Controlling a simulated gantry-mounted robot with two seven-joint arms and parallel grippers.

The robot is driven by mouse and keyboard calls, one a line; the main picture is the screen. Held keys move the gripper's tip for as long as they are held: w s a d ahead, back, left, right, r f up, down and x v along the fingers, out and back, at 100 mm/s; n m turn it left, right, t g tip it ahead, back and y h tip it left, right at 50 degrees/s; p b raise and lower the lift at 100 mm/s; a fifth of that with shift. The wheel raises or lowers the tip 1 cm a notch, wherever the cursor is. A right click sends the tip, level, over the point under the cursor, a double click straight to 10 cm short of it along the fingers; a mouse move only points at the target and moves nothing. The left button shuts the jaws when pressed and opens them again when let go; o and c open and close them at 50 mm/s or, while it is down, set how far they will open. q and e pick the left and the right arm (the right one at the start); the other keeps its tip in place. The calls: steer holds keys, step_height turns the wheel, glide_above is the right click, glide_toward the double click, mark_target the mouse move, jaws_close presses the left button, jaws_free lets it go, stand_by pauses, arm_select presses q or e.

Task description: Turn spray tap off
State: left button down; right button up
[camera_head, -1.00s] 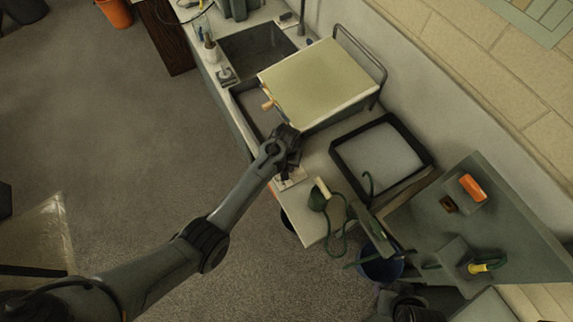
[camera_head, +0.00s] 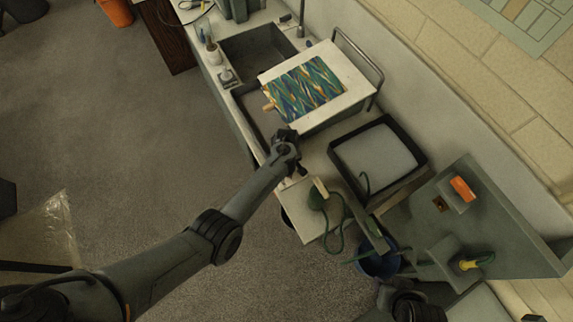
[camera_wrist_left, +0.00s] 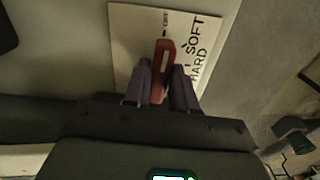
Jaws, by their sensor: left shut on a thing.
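In the left wrist view, a red tap lever (camera_wrist_left: 162,70) stands over a white plate (camera_wrist_left: 130,35) lettered "SOFT" and "HARD", with a further small word beside a short mark near the lever's tip. The lever's tip is close to that mark, and the lever leans away from "SOFT" and "HARD". My left gripper (camera_wrist_left: 162,92) has a finger on each side of the lever and is shut on it. In the head view, my left gripper (camera_head: 297,168) is at the counter's front edge and largely hides the lever and plate.
A board with a blue, green and yellow marbled sheet (camera_head: 303,88) lies behind the gripper, by a sink (camera_head: 262,55). A black-rimmed tray (camera_head: 420,158), a green hose (camera_head: 338,222) and a blue bucket (camera_head: 378,265) are to the right. Open floor lies left.

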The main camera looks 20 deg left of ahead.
arm_select(q)
steer(key=shift+n, duration=0.4)
steer(key=c, duration=1)
jaws_free()
steer(key=shift+r, duration=0.1)
step_height(320, 180, up, 9)
steer(key=shift+a+r+p, duration=0.1)
steer(key=shift+r+p, duration=0.05)
steer(key=shift+p, duration=0.9)
steer(key=shift+r, duration=0.65)
